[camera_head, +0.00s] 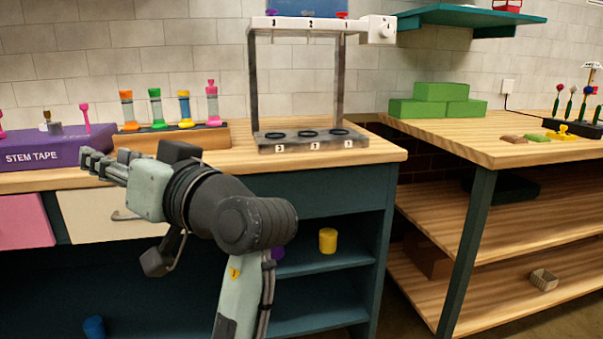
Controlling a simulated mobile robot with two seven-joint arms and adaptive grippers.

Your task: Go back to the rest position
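My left arm rises from the bottom middle of the head view, with its wrist bent to the left. My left gripper (98,165) points left in front of the workbench's front edge. I see its fingers from the side, close together and overlapping, so whether they are open or shut is unclear. I see nothing held in it. My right gripper is not in view.
A purple stem tape box (55,150) and a wooden rack (175,138) of colourful bottles stand behind the gripper. A numbered metal frame (312,143) stands right of them. Drawers (85,217) lie below. Green blocks (437,100) sit on the right-hand table (480,140).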

